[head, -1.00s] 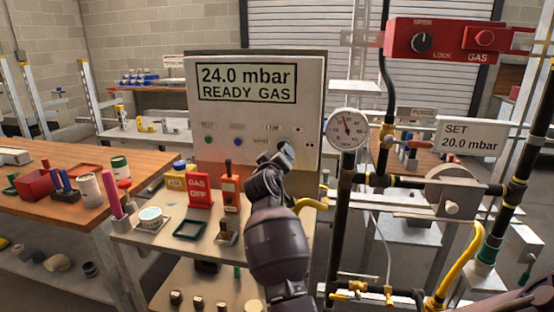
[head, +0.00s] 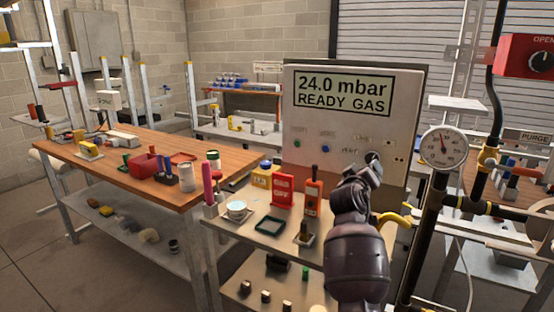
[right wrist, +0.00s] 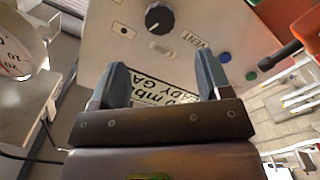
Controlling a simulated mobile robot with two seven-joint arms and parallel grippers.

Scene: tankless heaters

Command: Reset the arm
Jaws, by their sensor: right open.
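My right gripper (head: 366,172) is in front of the lower right part of the grey control panel (head: 345,126). In the right wrist view its two fingers (right wrist: 163,70) are spread apart with nothing between them. A black knob (right wrist: 159,17) on the panel lies beyond the fingertips, apart from them; it also shows in the head view (head: 373,157). The panel's display (head: 344,95) reads "24.0 mbar READY GAS". My left gripper is not in view.
A small bench (head: 255,236) below the panel holds a red gas sign (head: 282,191), an orange tool and a green tray. A wooden workbench (head: 120,166) stands to the left. A pressure gauge (head: 443,147) and pipes are close on the right. Floor is clear at lower left.

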